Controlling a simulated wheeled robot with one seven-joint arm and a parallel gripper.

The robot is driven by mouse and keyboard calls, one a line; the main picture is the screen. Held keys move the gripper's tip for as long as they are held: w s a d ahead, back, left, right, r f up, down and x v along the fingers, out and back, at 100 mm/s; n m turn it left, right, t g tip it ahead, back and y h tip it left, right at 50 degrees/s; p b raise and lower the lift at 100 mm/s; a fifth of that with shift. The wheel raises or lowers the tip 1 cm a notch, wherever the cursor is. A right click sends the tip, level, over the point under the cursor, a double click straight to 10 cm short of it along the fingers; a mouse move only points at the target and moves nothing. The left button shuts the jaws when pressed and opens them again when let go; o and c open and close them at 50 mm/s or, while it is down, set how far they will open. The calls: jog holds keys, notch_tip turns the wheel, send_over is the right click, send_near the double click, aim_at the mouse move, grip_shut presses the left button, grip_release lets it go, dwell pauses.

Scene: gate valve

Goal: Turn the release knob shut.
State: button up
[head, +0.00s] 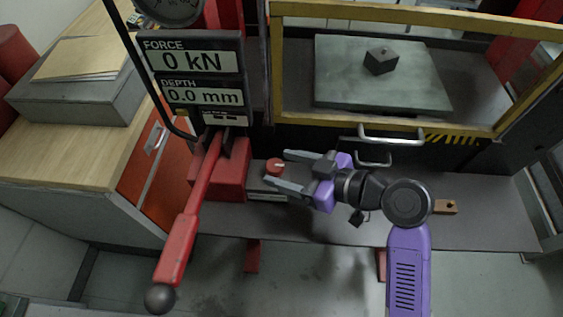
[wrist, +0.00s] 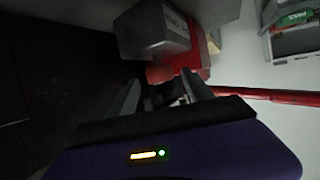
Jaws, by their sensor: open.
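In the head view, the knob appears between or just past the fingertips; I cannot tell the height gap or any contact. In the wrist view, my gripper (wrist: 163,82) has its fingers apart, facing the red pump block (wrist: 180,65). The knob is not clear there in the dark between the fingers.
A red pump lever (head: 195,215) with a black ball end slants down left of the pump. The display panel (head: 196,75) reads 0 kN and 0.0 mm. A yellow-framed guard (head: 390,12) with handles stands behind my gripper. A wooden piece (head: 445,207) lies to the right.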

jog(key=shift+w+a+f, duration=0.25)
jog(key=shift+a+f, duration=0.05)
jog(key=shift+a, duration=0.3)
grip_shut()
